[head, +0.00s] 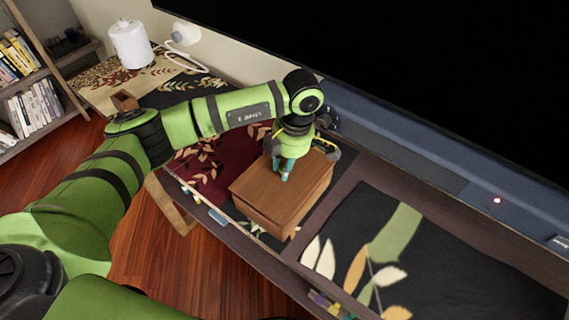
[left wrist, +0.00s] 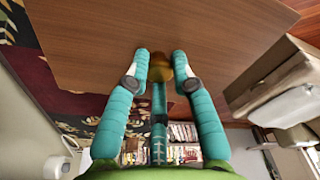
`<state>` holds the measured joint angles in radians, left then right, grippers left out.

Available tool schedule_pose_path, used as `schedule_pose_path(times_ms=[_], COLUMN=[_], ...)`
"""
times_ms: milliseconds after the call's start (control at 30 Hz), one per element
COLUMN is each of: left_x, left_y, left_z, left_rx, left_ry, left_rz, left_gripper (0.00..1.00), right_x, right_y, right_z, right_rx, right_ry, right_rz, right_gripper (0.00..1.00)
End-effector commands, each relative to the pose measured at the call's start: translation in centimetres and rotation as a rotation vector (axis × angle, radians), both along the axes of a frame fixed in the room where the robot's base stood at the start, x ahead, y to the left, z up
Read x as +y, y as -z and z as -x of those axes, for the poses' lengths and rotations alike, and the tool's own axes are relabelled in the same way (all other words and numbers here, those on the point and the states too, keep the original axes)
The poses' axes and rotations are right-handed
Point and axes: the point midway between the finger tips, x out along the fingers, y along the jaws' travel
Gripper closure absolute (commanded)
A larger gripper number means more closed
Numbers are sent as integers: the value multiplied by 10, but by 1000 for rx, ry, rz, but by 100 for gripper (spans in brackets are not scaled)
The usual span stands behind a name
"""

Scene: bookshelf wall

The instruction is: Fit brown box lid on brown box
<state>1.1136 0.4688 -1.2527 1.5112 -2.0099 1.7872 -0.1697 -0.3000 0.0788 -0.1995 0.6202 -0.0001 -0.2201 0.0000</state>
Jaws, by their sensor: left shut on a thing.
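The brown box (head: 262,212) stands on the patterned runner of the low shelf, in the middle of the head view. The flat wooden brown box lid (head: 258,180) lies over its top; I cannot tell whether it is fully seated. My left gripper (head: 286,173) points down at the lid's middle. In the left wrist view, my left gripper (left wrist: 160,72) is shut on the lid's small golden-brown knob (left wrist: 160,66). The lid (left wrist: 215,40) fills the upper part of that view. My right gripper is not in view.
A dark screen (head: 420,60) and a blue-grey bar (head: 400,140) run behind the box. A dark leaf-patterned cloth (head: 420,260) lies to the right. A white cylinder (head: 130,45) stands at the back left, near a bookshelf (head: 30,90).

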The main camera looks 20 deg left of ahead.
Motion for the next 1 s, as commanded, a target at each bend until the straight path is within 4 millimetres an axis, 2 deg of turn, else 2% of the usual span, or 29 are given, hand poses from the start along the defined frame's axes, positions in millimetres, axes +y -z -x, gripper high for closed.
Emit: schedule_pose_path(times_ms=[667,700,733,1000], left_x=[0,0,0,0], left_y=[17,16,16,17], left_z=[0,-1,0,0], left_rx=[-1,-1,-1,1], left_ry=[-1,-1,-1,-1], left_rz=[0,0,0,-1], left_gripper=[100,59,48,48], right_x=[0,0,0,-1], right_y=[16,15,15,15], right_z=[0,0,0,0], right_rx=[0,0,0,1], right_ry=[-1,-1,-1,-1], right_rz=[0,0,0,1], right_gripper=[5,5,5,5])
